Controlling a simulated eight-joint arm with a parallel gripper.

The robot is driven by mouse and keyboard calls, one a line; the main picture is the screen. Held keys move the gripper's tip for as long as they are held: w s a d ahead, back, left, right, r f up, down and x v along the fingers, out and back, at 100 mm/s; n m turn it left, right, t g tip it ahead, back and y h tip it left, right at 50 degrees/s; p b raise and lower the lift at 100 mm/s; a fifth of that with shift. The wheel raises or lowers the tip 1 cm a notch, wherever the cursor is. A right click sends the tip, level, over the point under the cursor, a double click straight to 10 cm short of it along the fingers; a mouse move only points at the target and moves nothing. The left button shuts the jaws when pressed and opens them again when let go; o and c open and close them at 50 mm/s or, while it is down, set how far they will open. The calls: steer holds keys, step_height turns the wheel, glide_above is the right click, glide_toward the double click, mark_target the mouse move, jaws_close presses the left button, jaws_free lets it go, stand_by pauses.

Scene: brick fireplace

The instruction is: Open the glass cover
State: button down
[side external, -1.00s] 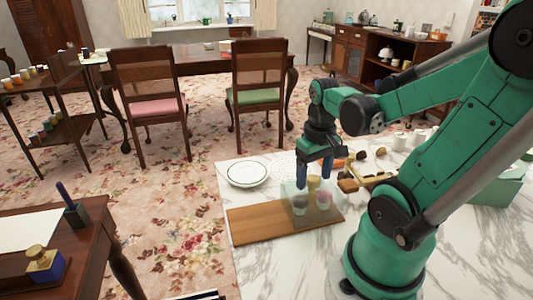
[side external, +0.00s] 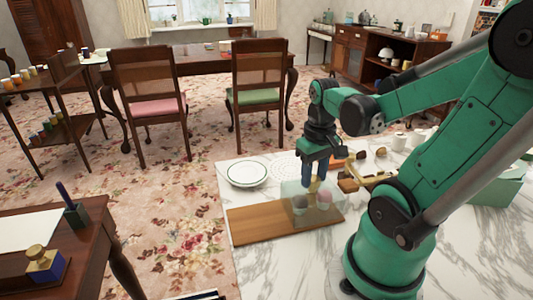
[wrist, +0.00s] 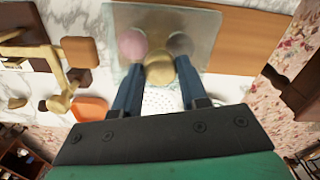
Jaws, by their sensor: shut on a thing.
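The clear glass cover (side external: 297,190) stands on the right part of a wooden board (side external: 262,226) on the marble table. Rounded pinkish and greyish things (side external: 300,205) show through its glass. In the wrist view the glass cover (wrist: 203,22) lies ahead of the fingers, with a pink round shape (wrist: 132,44) and a grey one (wrist: 180,42) in it. A yellowish knob (wrist: 160,69) sits between my two blue fingertips. My gripper (side external: 314,184) points down at the top of the cover and is shut on this knob. The cover looks level on the board.
A white plate (side external: 247,173) lies behind the board, beside a pale perforated mat (side external: 284,165). Wooden pieces and an orange item (wrist: 89,108) lie close on one side. The board's left part is bare. A green box (side external: 497,187) stands far right.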

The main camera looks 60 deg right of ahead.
stand_by(0.9)
steer(key=w+a, duration=0.8)
steer(key=shift+c, duration=2.3)
jaws_free()
step_height(320, 180, up, 6)
steer(key=shift+f, duration=0.2)
